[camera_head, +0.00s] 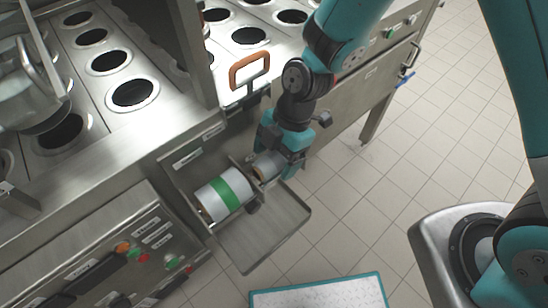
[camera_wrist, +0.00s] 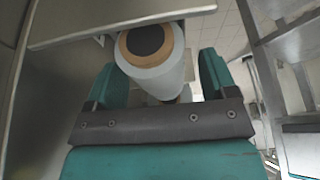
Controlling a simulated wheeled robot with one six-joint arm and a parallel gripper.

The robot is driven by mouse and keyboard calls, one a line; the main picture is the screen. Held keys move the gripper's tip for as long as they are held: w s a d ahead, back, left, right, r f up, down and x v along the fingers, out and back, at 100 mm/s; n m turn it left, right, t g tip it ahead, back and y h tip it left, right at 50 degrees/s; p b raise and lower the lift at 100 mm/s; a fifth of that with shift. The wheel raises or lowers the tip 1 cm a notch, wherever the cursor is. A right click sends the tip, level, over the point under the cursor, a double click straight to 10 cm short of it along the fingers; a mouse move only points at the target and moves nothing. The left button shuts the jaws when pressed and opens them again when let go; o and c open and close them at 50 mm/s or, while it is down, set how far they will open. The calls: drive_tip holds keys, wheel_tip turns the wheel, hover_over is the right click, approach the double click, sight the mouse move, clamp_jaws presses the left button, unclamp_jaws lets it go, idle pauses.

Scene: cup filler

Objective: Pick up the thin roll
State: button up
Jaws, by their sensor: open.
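The thin roll (camera_head: 266,165) is a small pale roll in the open compartment of the machine, partly hidden by my gripper in the head view. In the wrist view the roll (camera_wrist: 155,72) shows end-on, white with a brown ring around a dark core. My gripper (camera_head: 274,158) is at the thin roll. In the wrist view my gripper (camera_wrist: 158,76) is open, with one teal finger on each side of the roll. I cannot tell whether the fingers touch it.
A thicker white roll with a green band (camera_head: 224,193) sits just left of the thin roll. An open metal flap (camera_head: 262,237) lies below them. An orange handle (camera_head: 249,66) stands above on the machine (camera_head: 120,150).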

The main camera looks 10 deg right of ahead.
drive_tip(key=shift+c, duration=0.2)
drive_tip(key=c, duration=1)
